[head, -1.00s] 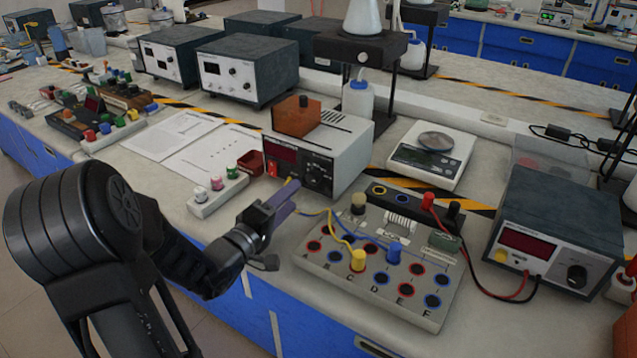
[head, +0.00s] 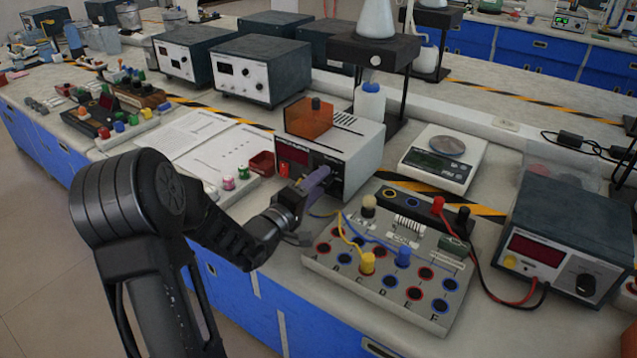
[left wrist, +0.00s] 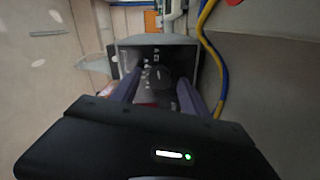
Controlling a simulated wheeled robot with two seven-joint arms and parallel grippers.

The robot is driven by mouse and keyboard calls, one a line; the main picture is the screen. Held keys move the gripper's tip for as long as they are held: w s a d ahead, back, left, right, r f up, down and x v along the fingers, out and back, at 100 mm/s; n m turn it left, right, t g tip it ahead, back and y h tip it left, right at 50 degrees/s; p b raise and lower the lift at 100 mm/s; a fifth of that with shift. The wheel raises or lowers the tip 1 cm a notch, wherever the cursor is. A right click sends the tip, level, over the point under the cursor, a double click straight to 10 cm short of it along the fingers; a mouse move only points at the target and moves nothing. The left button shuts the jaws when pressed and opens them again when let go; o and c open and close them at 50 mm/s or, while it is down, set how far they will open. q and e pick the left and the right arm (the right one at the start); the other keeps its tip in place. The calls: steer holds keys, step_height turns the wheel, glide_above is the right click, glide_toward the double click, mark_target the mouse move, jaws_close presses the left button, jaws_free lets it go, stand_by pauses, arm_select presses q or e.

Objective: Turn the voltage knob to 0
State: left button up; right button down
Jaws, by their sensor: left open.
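A white power supply (head: 357,148) with a dark front panel and red display (head: 293,156) stands mid-bench. My left gripper (head: 318,180) is at the right part of this panel, fingers pointing at it, and covers the knob area. In the left wrist view, a round dark knob (left wrist: 158,84) on the panel shows between the two purple-grey fingers of the open left gripper (left wrist: 161,92). Whether the fingers touch the knob I cannot tell. A second supply (head: 548,254) at right has a black knob (head: 586,285). My right gripper is not in view.
A grey terminal board (head: 385,312) with yellow and blue wires lies just right of my left gripper. A small socket strip (head: 238,186) and red box (head: 262,162) are left of it. A balance (head: 438,160) stands behind the board. An orange block (head: 309,117) sits on the supply.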

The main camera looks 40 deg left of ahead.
arm_select(q)
steer(key=shift+w, duration=0.25)
jaws_close()
stand_by(0.4)
